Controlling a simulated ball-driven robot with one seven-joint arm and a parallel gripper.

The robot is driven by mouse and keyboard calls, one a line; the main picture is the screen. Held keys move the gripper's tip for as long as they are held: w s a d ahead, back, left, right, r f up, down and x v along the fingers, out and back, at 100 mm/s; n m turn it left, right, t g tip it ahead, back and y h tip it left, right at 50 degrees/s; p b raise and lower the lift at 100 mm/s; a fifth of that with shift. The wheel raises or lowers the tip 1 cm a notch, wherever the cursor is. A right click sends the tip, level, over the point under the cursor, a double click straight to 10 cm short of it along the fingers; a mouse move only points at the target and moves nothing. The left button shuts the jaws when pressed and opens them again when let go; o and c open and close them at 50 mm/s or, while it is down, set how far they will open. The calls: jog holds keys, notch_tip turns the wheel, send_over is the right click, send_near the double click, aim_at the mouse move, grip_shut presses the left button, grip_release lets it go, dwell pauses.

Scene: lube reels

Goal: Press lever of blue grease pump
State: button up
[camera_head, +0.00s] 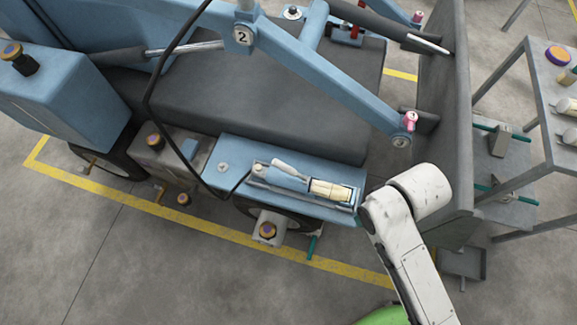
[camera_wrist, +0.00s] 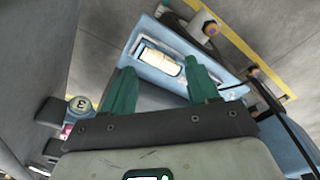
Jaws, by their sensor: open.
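The blue grease pump (camera_head: 286,181) lies on a light blue deck (camera_head: 235,155) on the machine's near side. It has a blue barrel, a cream ribbed part (camera_head: 330,190) and a pale lever (camera_head: 289,168) lying along its top. In the wrist view the cream part (camera_wrist: 160,62) shows beyond my fingers; the lever is not clear there. My gripper (camera_wrist: 160,67) is open with two teal fingers and nothing between them. It points toward the deck, apart from the pump as far as I can tell. In the head view my fingers cannot be made out.
A dark upright panel (camera_head: 445,110) stands right of the deck. A black hose (camera_head: 150,95) runs down to the deck. A grey shelf (camera_head: 545,110) stands at right. Floor in front is mostly free.

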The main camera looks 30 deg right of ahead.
jog(key=w+f+n+b, duration=0.1)
jog(key=w, duration=0.2)
jog(key=w+a+f+n+t+y+b, duration=0.1)
jog(key=w+b, duration=0.1)
jog(key=w+a+f+n+t+b, duration=0.1)
jog(key=w, duration=0.2)
jog(key=shift+w+f+n, duration=0.25)
jog(key=shift+w+n, duration=0.05)
jog(key=c, duration=0.5)
jog(key=w+a+n+t+b, duration=0.1)
jog(key=w, duration=0.2)
jog(key=w+a+n+t+y+b, duration=0.1)
jog(key=w+n+b, duration=0.1)
jog(key=w, duration=0.1)
jog(key=w+n+t+y+b, duration=0.1)
jog(key=w, duration=0.2)
jog(key=shift+w+a, duration=0.1)
jog(key=shift+a, duration=0.3)
jog(key=c, duration=0.5)
jog(key=shift+w+a+r+n, duration=0.15)
jog(key=shift+w+r+n, duration=0.05)
jog(key=shift+w+n, duration=0.3)
grip_shut()
